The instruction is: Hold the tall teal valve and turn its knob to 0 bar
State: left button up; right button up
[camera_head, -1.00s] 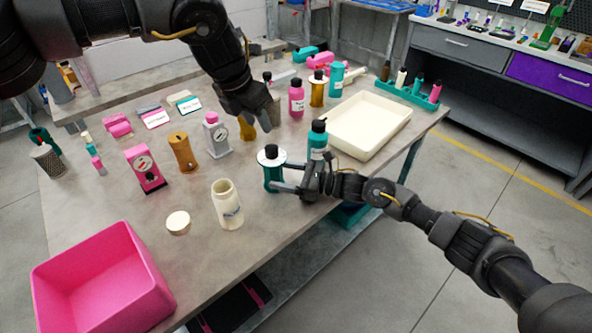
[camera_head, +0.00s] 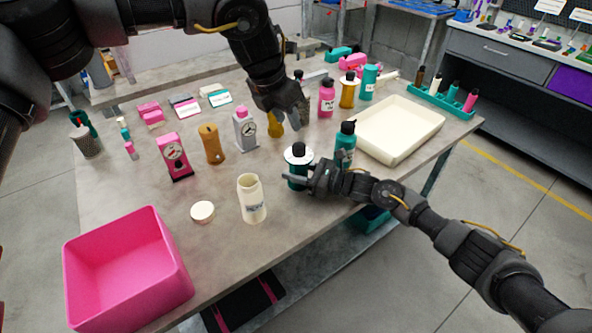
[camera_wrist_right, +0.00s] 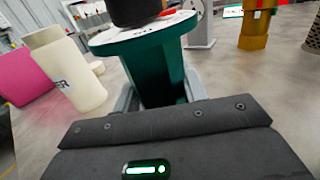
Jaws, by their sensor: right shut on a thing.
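The tall teal valve (camera_head: 297,181) stands upright near the table's front edge, with a round white dial (camera_head: 299,153) and a black knob (camera_head: 299,149) on top. My right gripper (camera_head: 296,179) is shut on the valve's body, low down. In the right wrist view, the teal body (camera_wrist_right: 158,72) stands between the fingers, with the black knob (camera_wrist_right: 135,10) cut off at the top edge; the dial's reading is not legible. My left gripper (camera_head: 298,118) is above and behind the valve, pointing down, apart from the knob. Its finger gap is unclear.
A teal bottle (camera_head: 344,145) and a cream tray (camera_head: 400,128) stand right of the valve. An open cream jar (camera_head: 252,200) and its lid (camera_head: 203,212) are left of it. A pink gauge (camera_head: 174,157), a grey gauge (camera_head: 246,130) and a pink bin (camera_head: 128,268) stand farther left.

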pick_arm(q)
jog(key=shift+o, duration=0.3)
pick_arm(e)
jog(key=c, duration=0.4)
pick_arm(q)
jog(key=shift+o, duration=1.3)
jog(key=shift+f, duration=0.25)
pick_arm(e)
jog(key=shift+o, duration=0.2)
pick_arm(q)
jog(key=shift+o, duration=0.3)
notch_tip(320, 180, down, 7)
jog(key=a+n+g+h, duration=0.1)
jog(key=a, duration=0.1)
jog(key=shift+s+a+g, duration=0.3)
jog(key=shift+a, duration=0.05)
pick_arm(e)
jog(key=shift+d, duration=0.1)
jog(key=shift+a, duration=0.2)
jog(key=shift+d, duration=0.1)
pick_arm(q)
jog(key=n+h, duration=1)
jog(key=n, duration=1.7)
send_near(295, 145)
jog(key=x, duration=1.1)
